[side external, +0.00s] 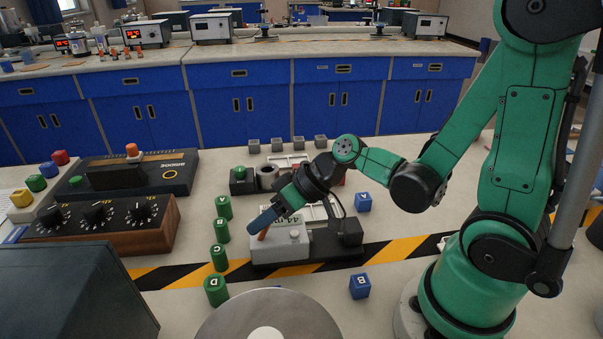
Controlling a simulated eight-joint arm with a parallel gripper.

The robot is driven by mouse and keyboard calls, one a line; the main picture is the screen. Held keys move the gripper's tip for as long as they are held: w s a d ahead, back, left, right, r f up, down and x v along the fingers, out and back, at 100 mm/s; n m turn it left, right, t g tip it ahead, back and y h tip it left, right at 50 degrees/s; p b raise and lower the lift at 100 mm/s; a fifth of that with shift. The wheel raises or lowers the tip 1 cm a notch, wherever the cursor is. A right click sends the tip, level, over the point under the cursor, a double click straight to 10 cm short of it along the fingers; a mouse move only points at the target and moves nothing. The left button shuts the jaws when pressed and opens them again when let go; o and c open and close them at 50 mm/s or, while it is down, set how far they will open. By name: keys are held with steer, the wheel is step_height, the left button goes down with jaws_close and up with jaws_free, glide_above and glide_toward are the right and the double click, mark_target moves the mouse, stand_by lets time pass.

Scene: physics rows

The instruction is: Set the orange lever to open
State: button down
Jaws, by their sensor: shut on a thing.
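The orange lever (263,234) shows as a short orange-brown piece on the left part of a light grey block (284,246), which sits on a dark base. My gripper (262,222) reaches down from the upper right to the lever and is shut on it. The blue finger hides the lever's upper part. The far finger and any markings for open or closed cannot be made out.
Green cylinders (221,230) stand in a row just left of the block. Blue cubes (360,286) lie to its right. A wooden box with black knobs (96,226) stands at left. A round metal plate (268,315) is in front. Striped tape crosses the table.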

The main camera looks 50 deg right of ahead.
steer(key=c, duration=0.6)
jaws_free()
steer(key=shift+v, duration=2.8)
